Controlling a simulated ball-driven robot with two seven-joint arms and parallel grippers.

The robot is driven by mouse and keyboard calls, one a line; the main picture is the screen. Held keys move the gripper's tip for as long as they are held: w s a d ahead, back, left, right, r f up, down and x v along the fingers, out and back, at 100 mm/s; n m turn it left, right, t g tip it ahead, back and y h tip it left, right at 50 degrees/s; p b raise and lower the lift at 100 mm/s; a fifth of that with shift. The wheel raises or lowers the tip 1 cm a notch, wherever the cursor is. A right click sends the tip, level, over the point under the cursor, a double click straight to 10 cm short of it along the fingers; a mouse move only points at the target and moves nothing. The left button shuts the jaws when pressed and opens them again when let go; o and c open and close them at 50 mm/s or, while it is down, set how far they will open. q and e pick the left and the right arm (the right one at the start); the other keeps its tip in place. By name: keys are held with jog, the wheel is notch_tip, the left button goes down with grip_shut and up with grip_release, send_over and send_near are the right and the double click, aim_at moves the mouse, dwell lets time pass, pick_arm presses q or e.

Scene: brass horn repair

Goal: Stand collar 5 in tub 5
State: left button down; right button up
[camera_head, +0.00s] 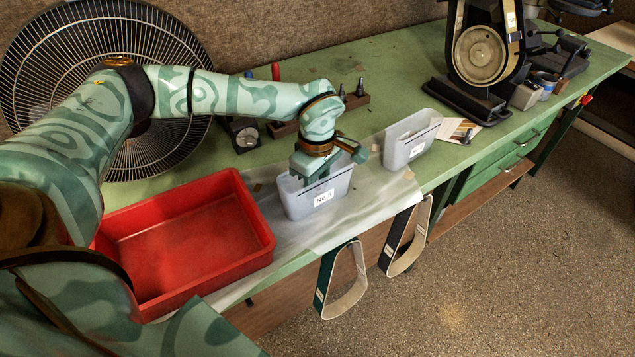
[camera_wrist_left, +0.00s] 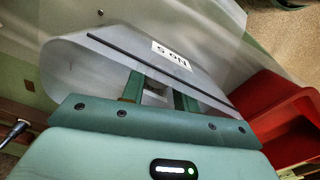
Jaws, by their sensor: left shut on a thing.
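Tub 5 (camera_head: 293,205), a translucent pale box with a "No 5" label, stands on the green bench just right of the red tray. It also shows large in the left wrist view (camera_wrist_left: 85,75), with its label upside down. My left gripper (camera_head: 318,184) points down into the tub's mouth. In the left wrist view its two green fingers (camera_wrist_left: 158,94) reach inside past the rim, shut on a small pale piece, collar 5 (camera_wrist_left: 155,88). The collar is mostly hidden by the fingers and tub wall; its number and whether it touches the floor cannot be seen. My right gripper is not in view.
A red tray (camera_head: 262,229), empty where visible, sits left of the tub. A second labelled tub (camera_head: 393,153) stands to the right. Belts (camera_head: 341,289) hang off the front edge.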

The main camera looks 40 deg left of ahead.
pick_arm(q)
jog(key=shift+f, duration=0.1)
jog(key=c, duration=1.3)
grip_release()
jog(key=shift+c, duration=0.2)
notch_tip(320, 180, up, 12)
jog(key=p, duration=0.3)
jog(key=shift+r, duration=0.2)
